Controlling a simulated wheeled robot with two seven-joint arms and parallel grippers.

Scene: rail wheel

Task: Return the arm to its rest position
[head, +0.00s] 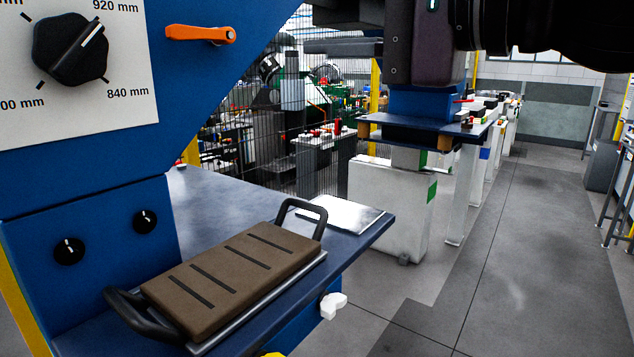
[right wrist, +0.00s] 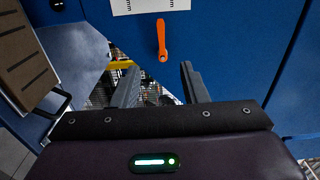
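My right arm's dark gripper (head: 312,30) enters from the top right of the head view, with its fingers pointing left toward the blue machine panel. In the right wrist view the two grey fingers of this gripper (right wrist: 160,72) are spread apart with nothing held between them. The orange lever (head: 200,34) on the blue panel is a short distance beyond the fingertips and apart from them. It also shows in the right wrist view (right wrist: 161,42), hanging from the panel. My left gripper is not in view.
A black dial (head: 70,48) sits on a white scale plate at the upper left. A brown slotted block with two black handles (head: 232,268) rests on the blue table (head: 215,200). A wire fence (head: 240,125) stands behind.

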